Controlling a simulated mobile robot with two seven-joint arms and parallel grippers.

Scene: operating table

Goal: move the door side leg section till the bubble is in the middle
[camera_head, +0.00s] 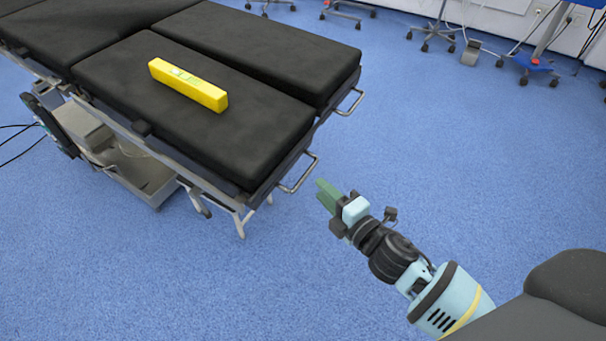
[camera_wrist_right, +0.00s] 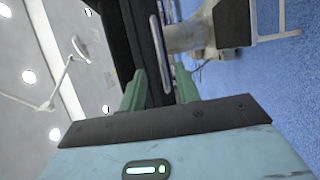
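The operating table has two black leg sections side by side. A yellow spirit level (camera_head: 188,85) lies on the near leg section (camera_head: 255,135); its vial is too small to read the bubble. The far leg section (camera_head: 285,50) is beside it. A metal handle (camera_head: 300,178) sticks out from the near section's end. My right gripper (camera_head: 322,194) is just short of that handle, its green fingers pointing at it. In the right wrist view, the fingers (camera_wrist_right: 160,85) are apart, with the handle (camera_wrist_right: 158,45) lined up between them; contact cannot be told. My left gripper is out of view.
A second handle (camera_head: 350,102) is on the far section's end. The table's base (camera_head: 125,165) stands below at the left, with cables on the floor. Wheeled equipment (camera_head: 535,65) stands along the back wall. The blue floor (camera_head: 450,150) around my right arm is clear.

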